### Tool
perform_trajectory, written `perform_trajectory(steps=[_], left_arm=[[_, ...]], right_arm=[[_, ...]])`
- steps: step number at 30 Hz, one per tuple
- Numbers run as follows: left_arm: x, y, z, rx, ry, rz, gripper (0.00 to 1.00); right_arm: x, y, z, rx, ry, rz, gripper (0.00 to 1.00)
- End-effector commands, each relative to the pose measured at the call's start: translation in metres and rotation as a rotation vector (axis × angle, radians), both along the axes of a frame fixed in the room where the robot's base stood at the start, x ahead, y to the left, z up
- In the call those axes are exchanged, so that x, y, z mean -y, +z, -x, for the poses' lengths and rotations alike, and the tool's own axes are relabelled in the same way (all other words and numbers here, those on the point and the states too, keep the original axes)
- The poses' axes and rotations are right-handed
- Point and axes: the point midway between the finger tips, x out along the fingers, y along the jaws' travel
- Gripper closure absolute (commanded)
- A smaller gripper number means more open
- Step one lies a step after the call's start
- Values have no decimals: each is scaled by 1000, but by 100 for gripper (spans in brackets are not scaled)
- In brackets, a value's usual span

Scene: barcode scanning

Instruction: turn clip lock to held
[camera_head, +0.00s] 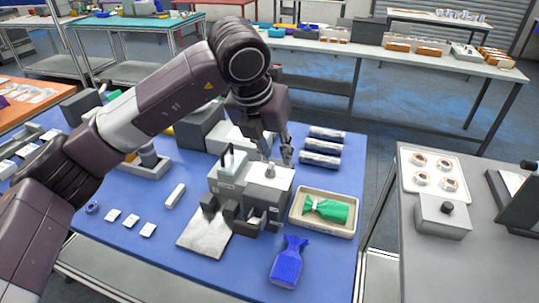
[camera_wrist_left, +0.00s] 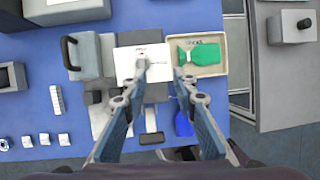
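A grey and white machine (camera_head: 238,190) stands on the blue table, with a dark handle at its left. Its white top plate (camera_wrist_left: 153,66) shows small dark lettering, too small to read, and a small knob (camera_wrist_left: 141,58), which I take to be the clip lock. The same small knob (camera_head: 271,169) shows in the head view. My left gripper (camera_wrist_left: 162,78) is open and empty, pointing down over the machine's top. The left fingertip overlaps the knob in the wrist view; I cannot tell whether they touch. In the head view the left gripper (camera_head: 283,151) is just above the machine.
A beige tray (camera_head: 318,232) holding a green bag (camera_head: 328,208) is right of the machine. A blue bag (camera_head: 287,264) lies in front. Several dark-and-white cylinders (camera_head: 322,146) lie behind. A grey table (camera_head: 420,265) stands to the right.

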Motion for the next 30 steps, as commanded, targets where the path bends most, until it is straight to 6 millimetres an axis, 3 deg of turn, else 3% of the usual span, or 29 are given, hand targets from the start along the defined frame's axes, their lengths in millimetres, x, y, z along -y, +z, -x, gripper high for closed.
perform_trajectory(steps=[2,5,18,30], left_arm=[[-16,7,-7,21,43,-52,74],[-23,5,-11,25,61,-75,74],[-14,-53,-33,22,58,-72,74],[-13,-64,-37,25,57,-71,74]], right_arm=[[0,0,0,0,0,0,44],[0,2,0,0,0,0,44],[0,22,2,-3,0,0,44],[-3,23,2,-3,-1,-4,44]])
